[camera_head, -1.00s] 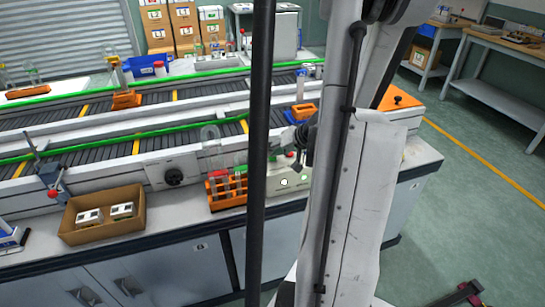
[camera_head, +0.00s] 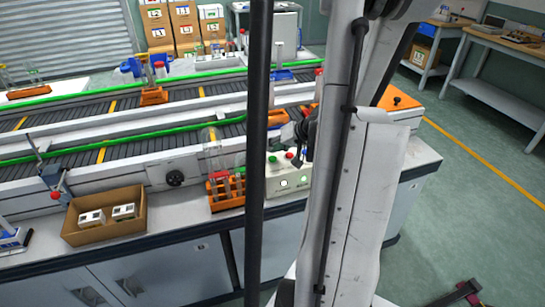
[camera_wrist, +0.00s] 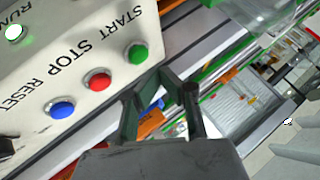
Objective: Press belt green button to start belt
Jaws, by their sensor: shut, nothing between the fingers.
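The belt control box (camera_head: 287,180) stands at the right end of the counter, partly hidden by my arm. In the wrist view, the box face (camera_wrist: 60,60) shows the green START button (camera_wrist: 137,53), the red STOP button (camera_wrist: 98,80) and the blue RESET button (camera_wrist: 61,107). The green button also shows in the head view (camera_head: 272,158).
A rack of tubes (camera_head: 226,190) stands just left of the box. A brown carton (camera_head: 104,216) with small white items is farther left. The conveyor (camera_head: 130,152) runs behind, with an orange holder (camera_head: 153,95) on the far lane.

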